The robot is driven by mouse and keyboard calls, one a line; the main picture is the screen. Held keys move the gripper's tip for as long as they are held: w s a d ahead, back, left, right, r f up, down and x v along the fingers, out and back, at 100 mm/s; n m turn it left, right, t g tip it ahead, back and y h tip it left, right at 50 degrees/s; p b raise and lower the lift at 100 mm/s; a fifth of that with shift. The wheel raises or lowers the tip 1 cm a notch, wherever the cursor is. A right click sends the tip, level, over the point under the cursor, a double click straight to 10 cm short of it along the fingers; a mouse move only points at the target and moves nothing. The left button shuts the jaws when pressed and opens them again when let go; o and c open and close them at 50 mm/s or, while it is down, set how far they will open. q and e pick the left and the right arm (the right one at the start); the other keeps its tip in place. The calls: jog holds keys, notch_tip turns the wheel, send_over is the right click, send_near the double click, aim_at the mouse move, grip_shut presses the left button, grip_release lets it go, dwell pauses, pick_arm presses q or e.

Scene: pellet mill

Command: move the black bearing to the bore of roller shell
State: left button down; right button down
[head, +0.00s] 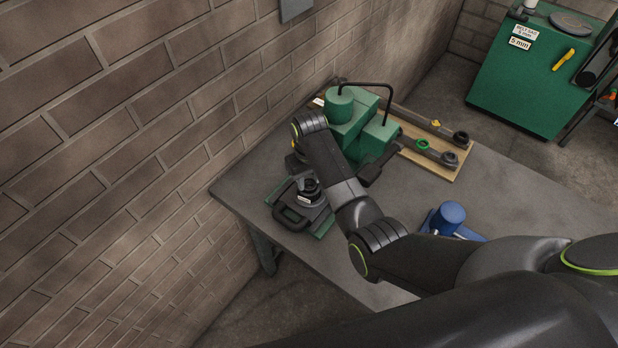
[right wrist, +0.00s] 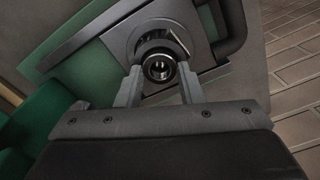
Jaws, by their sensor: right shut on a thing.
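The black bearing (right wrist: 158,68) is a dark ring with a bright inner edge, held between the two fingertips of my right gripper (right wrist: 160,82). Behind it in the right wrist view is a grey rounded part (right wrist: 160,33) on a square plate, seemingly the roller shell. The bearing overlaps it; I cannot tell whether it is above the bore or in it. In the head view the plate assembly (head: 304,205), with a dark handle, lies at the bench's left end, and my arm hides the gripper's fingers. My left gripper is not in view.
A green machine (head: 345,125) stands behind my right arm on the grey bench (head: 505,200). A wooden board (head: 455,172) holds bars with dark, green and yellow rings. A blue device (head: 450,214) stands near my forearm. A brick wall (head: 130,130) borders the bench.

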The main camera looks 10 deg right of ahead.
jog(key=shift+f, duration=0.15)
jog(key=shift+f, duration=0.35)
jog(key=shift+r, duration=0.35)
grip_release()
dwell(0.7)
jog(key=shift+r, duration=0.15)
notch_tip(320, 180, up, 9)
dwell(1.4)
jog(key=shift+s, duration=0.1)
dwell(0.4)
